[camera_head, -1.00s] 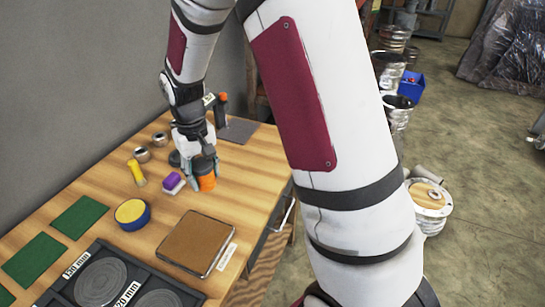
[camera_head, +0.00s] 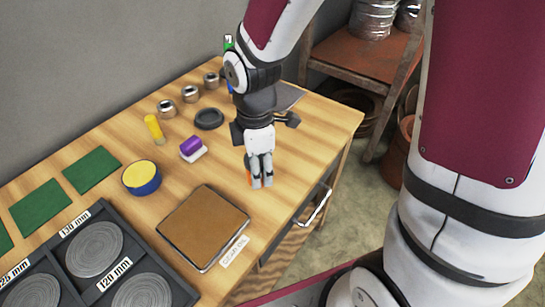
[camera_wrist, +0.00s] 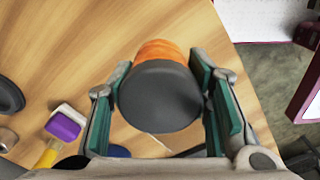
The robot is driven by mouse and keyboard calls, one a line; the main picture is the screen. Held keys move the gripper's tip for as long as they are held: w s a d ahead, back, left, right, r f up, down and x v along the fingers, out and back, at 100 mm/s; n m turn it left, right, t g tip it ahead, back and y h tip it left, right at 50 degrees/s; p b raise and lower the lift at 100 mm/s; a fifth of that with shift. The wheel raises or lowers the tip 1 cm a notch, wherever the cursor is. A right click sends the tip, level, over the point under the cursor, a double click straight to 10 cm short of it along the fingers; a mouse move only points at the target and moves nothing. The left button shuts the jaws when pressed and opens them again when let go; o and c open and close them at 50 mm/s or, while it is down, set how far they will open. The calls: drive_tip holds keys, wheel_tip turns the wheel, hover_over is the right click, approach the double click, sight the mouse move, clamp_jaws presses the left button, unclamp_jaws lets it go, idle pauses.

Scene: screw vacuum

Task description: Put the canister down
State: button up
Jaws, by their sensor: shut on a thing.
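The canister (camera_wrist: 161,92) is orange with a dark grey top and sits between the green-padded fingers in the wrist view. My gripper (camera_head: 259,184) is shut on it, low over the wooden workbench near its front edge. In the head view only a sliver of the canister's orange side (camera_head: 249,177) shows behind the fingers. It looks upright. I cannot tell whether its base touches the bench (camera_head: 290,150).
A brown pad in a metal tray (camera_head: 204,226) labelled "GEAR OIL" lies in front left of my gripper. A purple and white block (camera_head: 192,149), a yellow cylinder (camera_head: 154,128), a blue-yellow tin (camera_head: 141,178) and a black ring (camera_head: 209,118) stand leftward. Bare wood lies to the right.

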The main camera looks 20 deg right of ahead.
drive_tip(key=n, duration=0.1)
drive_tip(key=s+f+n, duration=0.1)
drive_tip(key=s+n+b, duration=0.1)
drive_tip(key=shift+a+f+n, duration=0.25)
drive_tip(key=shift+a+n, duration=0.15)
drive_tip(key=w+d, duration=0.2)
drive_tip(key=w, duration=0.2)
drive_tip(key=w+d+f, duration=0.1)
drive_tip(key=w+d, duration=0.2)
drive_tip(key=w, duration=0.1)
drive_tip(key=w+d, duration=0.3)
drive_tip(key=w, duration=0.2)
drive_tip(key=shift+d+f+b, duration=0.2)
drive_tip(key=shift+f+b, duration=0.05)
drive_tip(key=shift+b, duration=0.1)
drive_tip(key=shift+f, duration=1.7)
drive_tip(key=shift+f, duration=0.1)
drive_tip(key=o, duration=1.2)
